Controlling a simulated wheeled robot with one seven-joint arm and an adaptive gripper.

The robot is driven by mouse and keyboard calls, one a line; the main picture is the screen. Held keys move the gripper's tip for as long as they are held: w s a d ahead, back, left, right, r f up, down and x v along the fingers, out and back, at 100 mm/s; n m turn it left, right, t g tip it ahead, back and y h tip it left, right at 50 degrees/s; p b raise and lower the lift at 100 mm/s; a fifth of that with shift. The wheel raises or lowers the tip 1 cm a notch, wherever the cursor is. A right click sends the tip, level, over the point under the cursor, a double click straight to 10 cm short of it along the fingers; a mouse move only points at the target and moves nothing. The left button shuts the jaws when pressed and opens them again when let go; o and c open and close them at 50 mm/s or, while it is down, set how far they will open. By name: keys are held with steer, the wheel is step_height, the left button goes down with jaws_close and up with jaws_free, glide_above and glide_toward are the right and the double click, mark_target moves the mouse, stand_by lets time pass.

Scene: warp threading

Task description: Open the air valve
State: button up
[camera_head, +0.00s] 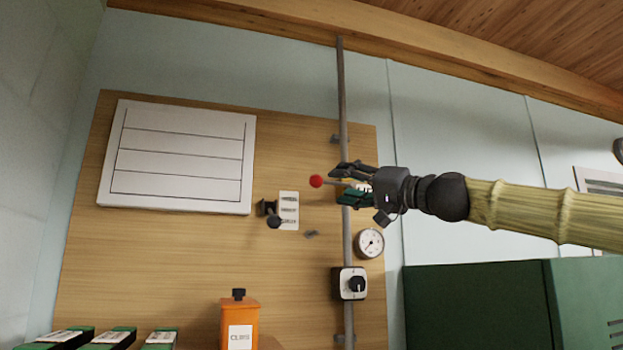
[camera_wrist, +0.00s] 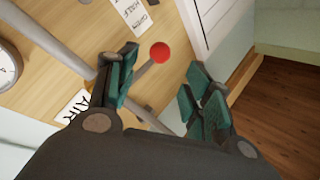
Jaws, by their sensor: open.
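The air valve's lever has a red ball knob (camera_head: 316,181) at its left end and runs right toward the grey vertical pipe (camera_head: 342,110). In the wrist view the red knob (camera_wrist: 160,53) shows between the open fingers, closer to the left one. The lever's grey rod (camera_wrist: 143,72) passes behind the left finger. My gripper (camera_head: 345,184) is open at the pipe, its fingertips just right of the knob. In the wrist view my gripper (camera_wrist: 160,88) holds nothing. The valve body is mostly hidden by the fingers. A white "AIR" label (camera_wrist: 72,107) lies beside the pipe.
On the wooden board (camera_head: 170,260) are a black switch (camera_head: 270,210) with a label, a round gauge (camera_head: 369,243), a rotary switch (camera_head: 349,284) and a white panel (camera_head: 180,155). An orange container (camera_head: 240,320) and green boxes stand below. A green cabinet (camera_head: 480,300) stands lower right.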

mark_target(322, 182)
steer(key=p+x, duration=0.4)
steer(key=x, duration=0.5)
steer(key=shift+s+a, duration=0.1)
steer(key=shift+c, duration=0.2)
